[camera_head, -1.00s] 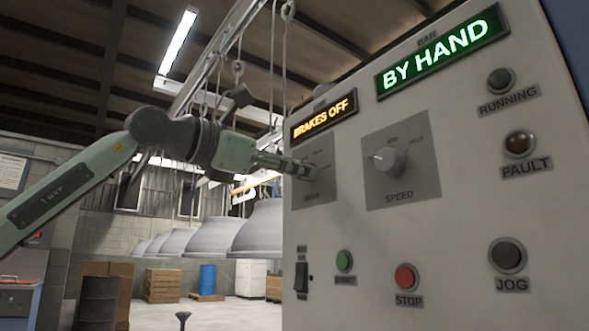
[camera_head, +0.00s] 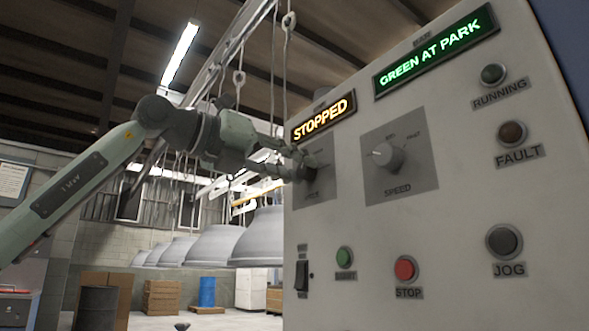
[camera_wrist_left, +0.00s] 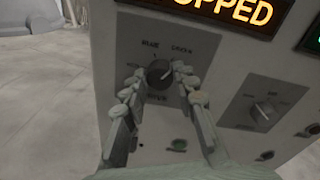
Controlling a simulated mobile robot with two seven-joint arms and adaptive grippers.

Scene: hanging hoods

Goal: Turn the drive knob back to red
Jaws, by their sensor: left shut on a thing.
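The drive knob (camera_wrist_left: 160,74) is a dark round knob on a grey plate (camera_wrist_left: 190,44) in the left wrist view. Small position labels sit around it, too small to read surely. In the head view the knob (camera_head: 304,164) is partly hidden behind my left gripper (camera_head: 284,164). My left gripper (camera_wrist_left: 161,80) is shut on the knob, one finger on each side. The amber sign (camera_head: 324,117) above it reads STOPPED, and the green sign (camera_head: 437,52) reads GREEN AT PARK. My right gripper is not in view.
The pale panel also bears a speed knob (camera_head: 388,157), a green button (camera_head: 344,257), a red STOP button (camera_head: 406,269), a JOG button (camera_head: 504,241) and a black switch (camera_head: 302,275). Grey hoods (camera_head: 217,245) hang behind, left of the panel.

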